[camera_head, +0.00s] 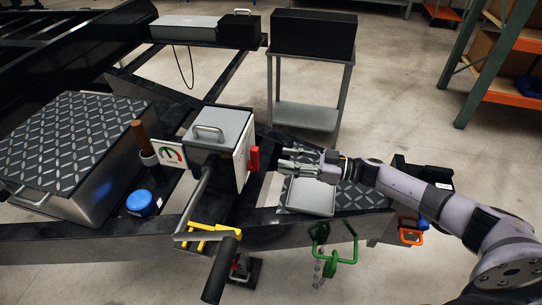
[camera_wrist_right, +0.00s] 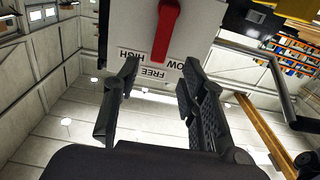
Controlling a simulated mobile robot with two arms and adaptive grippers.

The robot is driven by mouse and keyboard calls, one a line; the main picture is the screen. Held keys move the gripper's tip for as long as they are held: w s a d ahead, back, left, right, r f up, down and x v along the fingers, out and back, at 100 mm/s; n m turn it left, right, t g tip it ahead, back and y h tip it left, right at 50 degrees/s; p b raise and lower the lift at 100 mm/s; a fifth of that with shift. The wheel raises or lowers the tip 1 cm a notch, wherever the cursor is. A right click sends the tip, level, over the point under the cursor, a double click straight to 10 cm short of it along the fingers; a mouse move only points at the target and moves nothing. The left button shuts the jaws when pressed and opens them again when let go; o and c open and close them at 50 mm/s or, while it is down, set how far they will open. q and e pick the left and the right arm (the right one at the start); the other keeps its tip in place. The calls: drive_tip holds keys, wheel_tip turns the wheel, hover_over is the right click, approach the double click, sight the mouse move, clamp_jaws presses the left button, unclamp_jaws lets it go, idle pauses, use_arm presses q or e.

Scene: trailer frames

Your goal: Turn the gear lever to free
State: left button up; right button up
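The red gear lever (camera_head: 254,159) is on the right side of a grey box (camera_head: 222,143) with a handle on top. In the right wrist view the red lever (camera_wrist_right: 165,32) lies against a pale plate (camera_wrist_right: 195,40) with the upside-down words FREE, LOW and HIGH near its lower end. My right gripper (camera_head: 284,161) is just right of the lever in the head view. Its two fingers (camera_wrist_right: 158,82) are spread in the wrist view, with nothing between them; the lever is beyond their tips. My left gripper is not in view.
A black crank handle (camera_head: 221,268) and yellow bracket (camera_head: 207,236) are in front of the box. A green hook (camera_head: 335,243) hangs below the black frame. A diamond-plate chest (camera_head: 75,150) and blue cap (camera_head: 141,202) are at left. A grey stand (camera_head: 308,115) is behind.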

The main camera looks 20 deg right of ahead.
drive_tip(key=shift+v, duration=1.75)
drive_tip(key=shift+a, duration=0.1)
